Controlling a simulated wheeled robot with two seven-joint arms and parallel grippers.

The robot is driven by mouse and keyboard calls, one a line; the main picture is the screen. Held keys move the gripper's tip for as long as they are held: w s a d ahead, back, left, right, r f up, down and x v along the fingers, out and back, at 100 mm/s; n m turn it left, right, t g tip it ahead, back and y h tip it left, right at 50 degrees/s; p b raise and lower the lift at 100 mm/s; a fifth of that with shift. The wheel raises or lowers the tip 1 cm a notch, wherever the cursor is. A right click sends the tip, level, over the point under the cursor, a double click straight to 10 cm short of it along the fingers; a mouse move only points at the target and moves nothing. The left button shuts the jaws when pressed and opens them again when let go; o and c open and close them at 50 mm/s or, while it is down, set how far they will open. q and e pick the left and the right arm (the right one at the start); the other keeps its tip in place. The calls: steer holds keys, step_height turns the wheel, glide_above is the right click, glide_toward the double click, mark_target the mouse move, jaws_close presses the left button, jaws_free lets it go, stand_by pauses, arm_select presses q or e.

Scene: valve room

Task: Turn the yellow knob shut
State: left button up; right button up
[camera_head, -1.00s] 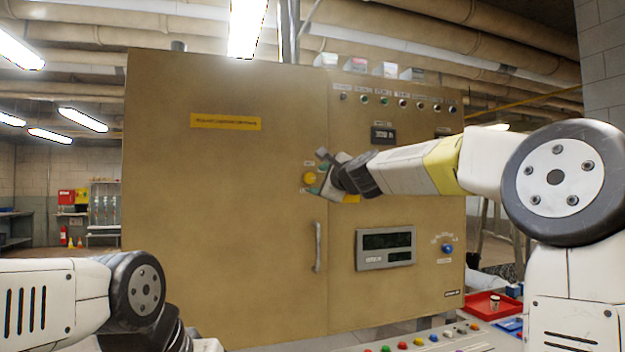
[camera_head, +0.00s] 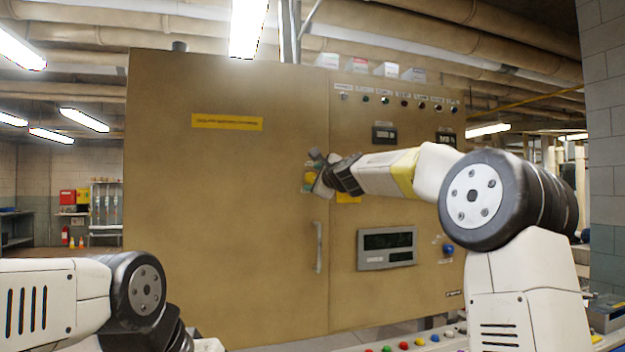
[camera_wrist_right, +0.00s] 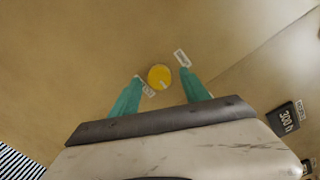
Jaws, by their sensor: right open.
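The yellow knob (camera_wrist_right: 160,76) is on the front of the tan cabinet (camera_head: 230,220), with small white labels beside it. In the right wrist view it lies between and just beyond the tips of my right gripper (camera_wrist_right: 160,80). The teal fingers are apart, one on each side, and I cannot tell whether they touch the knob. In the head view the right gripper (camera_head: 312,172) is at the cabinet front and mostly covers the knob. My left arm is at the lower left, but its gripper does not show.
A vertical door handle (camera_head: 318,247) is below the knob. A grey display panel (camera_head: 387,248) and a blue knob (camera_head: 448,249) are to its right. A row of small buttons (camera_head: 403,103) runs along the top. A console with coloured buttons (camera_head: 403,345) stands low in front.

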steer(key=shift+w+a, duration=0.3)
steer(key=shift+w, duration=0.3)
jaws_close()
